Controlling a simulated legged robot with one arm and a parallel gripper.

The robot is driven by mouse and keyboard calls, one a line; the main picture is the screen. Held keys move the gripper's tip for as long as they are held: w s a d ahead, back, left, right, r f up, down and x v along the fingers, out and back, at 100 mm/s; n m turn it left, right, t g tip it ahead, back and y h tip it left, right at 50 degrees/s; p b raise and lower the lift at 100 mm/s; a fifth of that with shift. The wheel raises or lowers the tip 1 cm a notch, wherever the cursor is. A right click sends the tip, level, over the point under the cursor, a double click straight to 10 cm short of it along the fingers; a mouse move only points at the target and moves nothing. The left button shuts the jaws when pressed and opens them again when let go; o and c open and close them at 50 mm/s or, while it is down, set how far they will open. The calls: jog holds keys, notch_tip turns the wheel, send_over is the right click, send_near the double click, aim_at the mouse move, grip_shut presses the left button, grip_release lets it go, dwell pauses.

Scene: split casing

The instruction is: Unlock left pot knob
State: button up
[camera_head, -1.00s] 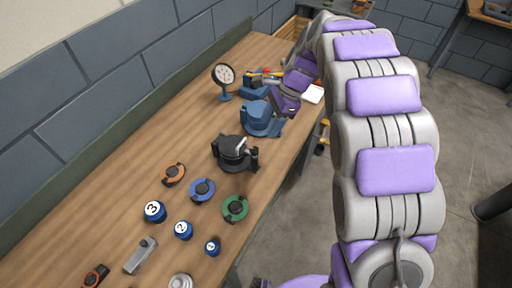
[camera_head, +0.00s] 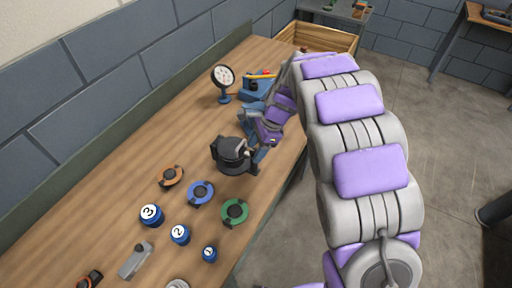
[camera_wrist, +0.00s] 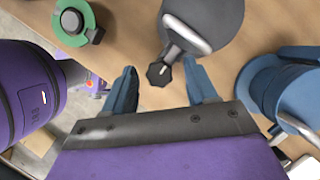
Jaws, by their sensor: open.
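A dark grey pot (camera_head: 232,152) with a silver bracket stands on the workbench, and it also shows at the top of the wrist view (camera_wrist: 215,18). A small black faceted knob (camera_wrist: 159,74) with a pale mark sits at the end of its bracket. My gripper (camera_wrist: 160,68) is open, with one blue finger on each side of the knob and visible gaps to both. The fingertips are level with the knob in the picture; their depth relative to it is unclear. In the head view my gripper (camera_head: 260,155) is beside the pot's right side.
A blue pot (camera_wrist: 270,95) stands close to the right finger; my arm mostly hides it in the head view. Flange rings, including a green one (camera_head: 235,211), and numbered blue cylinders (camera_head: 151,215) lie on the near bench (camera_head: 110,215). A dial gauge (camera_head: 223,79) stands farther back.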

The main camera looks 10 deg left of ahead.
jog(key=shift+c, duration=0.5)
jog(key=c, duration=1)
jog(key=shift+o, duration=0.2)
jog(key=shift+a, duration=0.1)
